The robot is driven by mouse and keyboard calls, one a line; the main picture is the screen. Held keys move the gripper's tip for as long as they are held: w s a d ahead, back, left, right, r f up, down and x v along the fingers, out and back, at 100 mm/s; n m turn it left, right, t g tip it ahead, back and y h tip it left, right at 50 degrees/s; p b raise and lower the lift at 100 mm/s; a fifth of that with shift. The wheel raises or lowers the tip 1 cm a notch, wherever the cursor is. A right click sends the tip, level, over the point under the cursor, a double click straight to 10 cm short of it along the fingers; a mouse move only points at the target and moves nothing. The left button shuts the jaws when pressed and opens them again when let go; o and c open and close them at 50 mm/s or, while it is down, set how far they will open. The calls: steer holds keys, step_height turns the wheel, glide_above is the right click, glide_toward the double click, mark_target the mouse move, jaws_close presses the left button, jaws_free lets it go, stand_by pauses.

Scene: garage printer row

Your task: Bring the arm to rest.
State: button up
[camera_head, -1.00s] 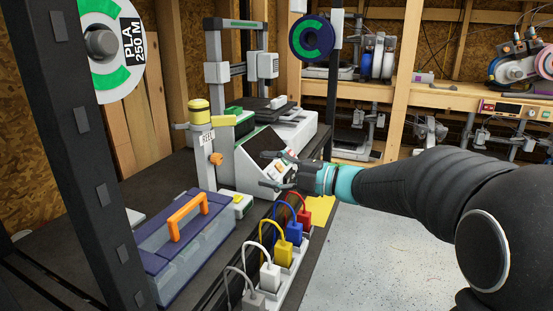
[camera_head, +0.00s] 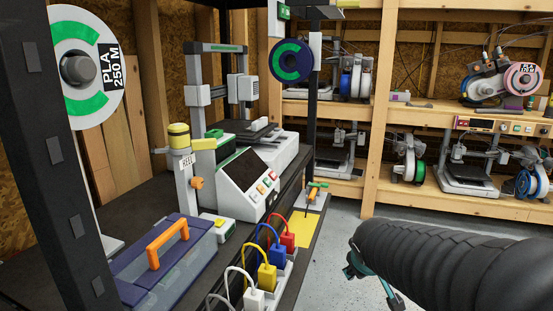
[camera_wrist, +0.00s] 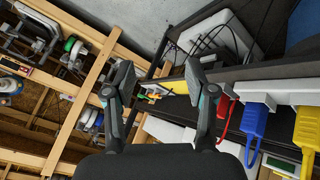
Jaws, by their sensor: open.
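My arm (camera_head: 445,268) reaches in from the lower right of the head view, over the pale floor and clear of the shelf. Its dark sleeve hides most of my gripper; only teal and dark parts show past its end. In the wrist view my gripper (camera_wrist: 157,88) has its two dark fingers spread apart. Nothing is held between them. Behind the gap lie the yellow mat and the shelf edge, at some distance.
A dark shelf at left bears a blue toolbox (camera_head: 165,255), a printer with a control panel (camera_head: 242,180) and a power strip with a red plug (camera_head: 288,238). A yellow mat (camera_head: 302,228) lies at its edge. Wooden racks (camera_head: 440,114) stand behind. Floor between is free.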

steer(key=s+a+r+m+g+y, duration=0.1)
steer(key=s+a+m+g+y, duration=0.1)
steer(key=s, duration=1.8)
steer(key=shift+s+a+r+m, duration=0.15)
steer(key=shift+s+a+m, duration=0.15)
steer(key=shift+a+m, duration=0.65)
